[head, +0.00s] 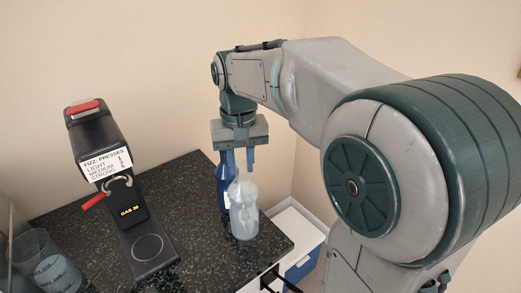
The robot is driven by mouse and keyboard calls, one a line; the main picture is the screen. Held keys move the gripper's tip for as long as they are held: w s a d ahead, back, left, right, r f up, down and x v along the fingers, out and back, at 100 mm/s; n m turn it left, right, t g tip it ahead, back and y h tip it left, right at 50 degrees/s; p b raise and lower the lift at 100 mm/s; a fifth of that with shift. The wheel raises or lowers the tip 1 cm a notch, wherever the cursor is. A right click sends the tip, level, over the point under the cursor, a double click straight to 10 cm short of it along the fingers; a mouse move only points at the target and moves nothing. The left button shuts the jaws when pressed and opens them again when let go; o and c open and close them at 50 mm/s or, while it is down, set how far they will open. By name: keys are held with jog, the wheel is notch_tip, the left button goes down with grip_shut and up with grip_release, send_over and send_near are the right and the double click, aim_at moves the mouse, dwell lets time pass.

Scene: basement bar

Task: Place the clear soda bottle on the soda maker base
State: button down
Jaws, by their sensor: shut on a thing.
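The clear soda bottle (243,212) is a pale, translucent bottle, upright at the right part of the dark counter in the head view. My gripper (240,165) points down from above and is shut on its neck. Whether the bottle's bottom touches the counter or hangs just above it, I cannot tell. The black soda maker (105,150) stands to the left, with a red button on top, a red lever and a label. Its base (147,248), marked with a round ring, extends toward the front and is empty.
A blue bottle (224,180) stands just behind the clear bottle, partly hidden by it and my gripper. Clear glasses (52,268) stand at the counter's left front. The speckled counter (205,245) is bare between the base and the bottle. A white and blue box (300,240) is beyond its right edge.

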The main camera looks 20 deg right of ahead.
aim_at(243, 198)
jog(key=a, duration=0.1)
jog(key=w+a+f, duration=0.1)
jog(key=a+f, duration=0.1)
jog(key=shift+w+a+p, duration=0.1)
jog(key=shift+w+p, duration=0.25)
jog(key=shift+w, duration=0.05)
jog(key=shift+f+p, duration=0.4)
jog(key=shift+f, duration=1.75)
jog(key=c, duration=1.2)
grip_release()
jog(key=shift+f, duration=0.1)
